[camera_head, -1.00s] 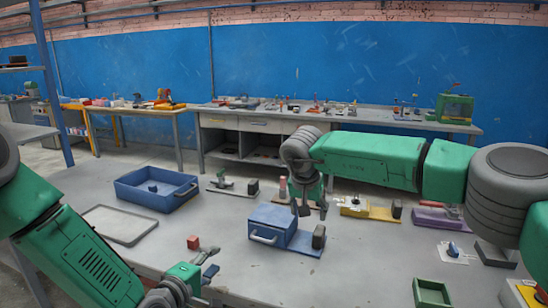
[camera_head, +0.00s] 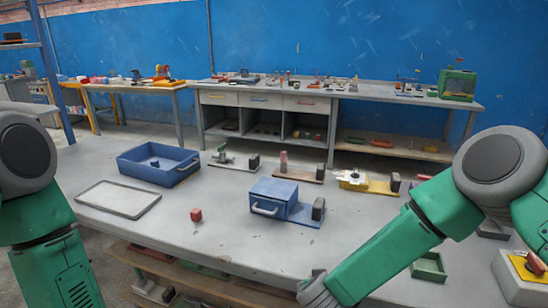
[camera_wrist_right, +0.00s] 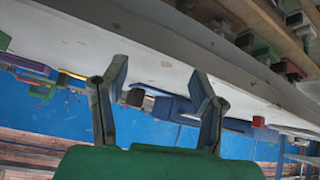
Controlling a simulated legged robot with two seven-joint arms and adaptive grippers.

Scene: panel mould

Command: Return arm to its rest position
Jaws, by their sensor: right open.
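My right arm (camera_head: 415,235) comes in from the right in the head view and reaches down to the front edge of the table, where its wrist leaves the bottom of the picture. My right gripper (camera_wrist_right: 160,90) shows in the right wrist view with its two fingers spread apart and nothing between them. The table edge lies beyond the fingers in that view, which looks upside down. My left arm (camera_head: 50,230) hangs down at the left of the head view, and its gripper is out of the picture.
On the grey table (camera_head: 240,235) stand a blue bin (camera_head: 160,165), a grey tray (camera_head: 118,199), a red cube (camera_head: 196,215), a blue box with a handle (camera_head: 272,196) and a green tray (camera_head: 430,267). A shelf (camera_head: 215,285) with parts lies below the front edge.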

